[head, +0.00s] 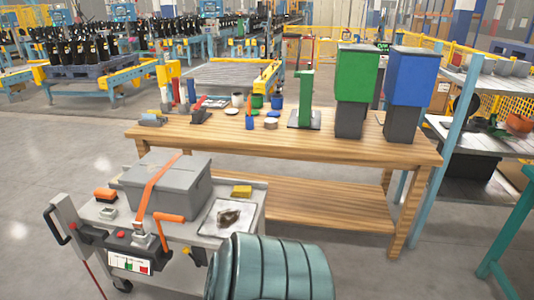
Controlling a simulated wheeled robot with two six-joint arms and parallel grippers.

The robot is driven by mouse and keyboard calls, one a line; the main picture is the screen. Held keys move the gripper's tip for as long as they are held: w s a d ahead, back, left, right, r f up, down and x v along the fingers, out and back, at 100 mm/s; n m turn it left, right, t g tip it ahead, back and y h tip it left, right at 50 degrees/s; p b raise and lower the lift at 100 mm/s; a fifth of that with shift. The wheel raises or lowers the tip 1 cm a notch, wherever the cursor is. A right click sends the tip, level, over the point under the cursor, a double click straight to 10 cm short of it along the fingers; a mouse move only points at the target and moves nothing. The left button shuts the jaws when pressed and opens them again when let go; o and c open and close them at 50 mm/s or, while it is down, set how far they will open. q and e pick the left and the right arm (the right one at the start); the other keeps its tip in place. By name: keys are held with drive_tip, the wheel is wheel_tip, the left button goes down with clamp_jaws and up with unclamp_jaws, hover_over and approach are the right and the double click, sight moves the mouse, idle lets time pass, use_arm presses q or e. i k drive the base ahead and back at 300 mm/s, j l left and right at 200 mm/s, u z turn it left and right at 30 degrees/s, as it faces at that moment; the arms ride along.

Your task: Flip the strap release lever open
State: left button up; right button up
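A grey case (166,185) sits on a grey cart (252,203) at the lower left of the head view. An orange strap (158,184) runs over the case lid and down its front to a small metal buckle (143,236). An orange lever-like handle (172,217) stands beside the buckle, its top bent to the right; I take it for the strap release lever. How it joins the buckle is too small to tell. Neither of my grippers is in view.
A teal ribbed cylinder (270,267) fills the bottom centre, right of the cart. A white tray (224,217) with a dark part and a yellow block (242,191) lie right of the case. Behind is a wooden workbench (290,147) with green and blue bins.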

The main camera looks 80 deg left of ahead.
sight(186, 250)
drive_tip(key=u, duration=3.45)
